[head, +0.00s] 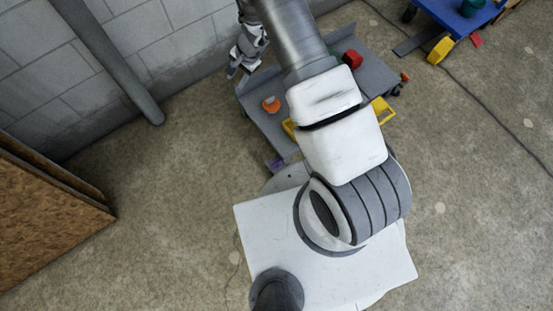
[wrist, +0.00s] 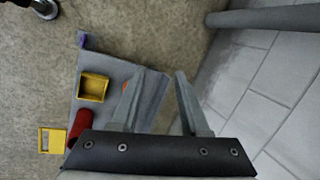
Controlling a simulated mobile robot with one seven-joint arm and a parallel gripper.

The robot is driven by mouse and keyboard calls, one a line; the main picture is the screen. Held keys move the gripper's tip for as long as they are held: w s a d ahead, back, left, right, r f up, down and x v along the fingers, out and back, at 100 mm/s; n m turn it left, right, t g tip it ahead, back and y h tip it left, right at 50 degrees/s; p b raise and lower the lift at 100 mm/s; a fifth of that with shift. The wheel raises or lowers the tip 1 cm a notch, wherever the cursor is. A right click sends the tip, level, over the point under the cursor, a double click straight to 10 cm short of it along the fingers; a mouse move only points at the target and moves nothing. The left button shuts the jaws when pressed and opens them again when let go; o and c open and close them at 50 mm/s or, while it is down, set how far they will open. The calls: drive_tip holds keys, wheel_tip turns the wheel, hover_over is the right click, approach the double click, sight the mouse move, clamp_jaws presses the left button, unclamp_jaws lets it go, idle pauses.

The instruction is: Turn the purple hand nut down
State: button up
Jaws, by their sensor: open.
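The purple hand nut (head: 275,163) is a small purple shape at the near corner of a low grey bench or cart (head: 331,41). It also shows small in the wrist view (wrist: 82,39), at the grey top's far corner. Its shape and any thread under it are too small to tell. My gripper (head: 236,70) is open and empty beyond the cart's left side, close to the wall. In the wrist view, its two fingers (wrist: 160,80) stand apart, well to the right of the purple nut and not touching it.
On the grey cart are an orange knob-like piece (head: 270,104), a red piece (head: 351,58) and a yellow bin (wrist: 93,88). A block wall (head: 150,45) with a grey pipe (head: 118,65) stands at left. A blue cart (head: 460,12) is at upper right. Floor left of the grey cart is clear.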

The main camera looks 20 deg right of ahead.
drive_tip(key=s+d+f+m+g+h+b, duration=0.1)
drive_tip(key=s+d+f, duration=0.25)
drive_tip(key=f, duration=0.65)
drive_tip(key=s+d+f+m+h+b, duration=0.15)
drive_tip(key=s+f, duration=0.35)
drive_tip(key=f, duration=0.6)
drive_tip(key=s+d+f+m+g+h+b, duration=0.1)
drive_tip(key=s+d+f, duration=0.35)
drive_tip(key=f, duration=0.55)
drive_tip(key=f+b, duration=0.3)
drive_tip(key=f, duration=0.2)
drive_tip(key=f+b, duration=0.3)
drive_tip(key=f, duration=0.3)
drive_tip(key=f+b, duration=0.3)
drive_tip(key=f, duration=0.3)
drive_tip(key=shift+a+b, duration=0.35)
drive_tip(key=shift+b, duration=0.05)
drive_tip(key=shift+r, duration=0.1)
clamp_jaws()
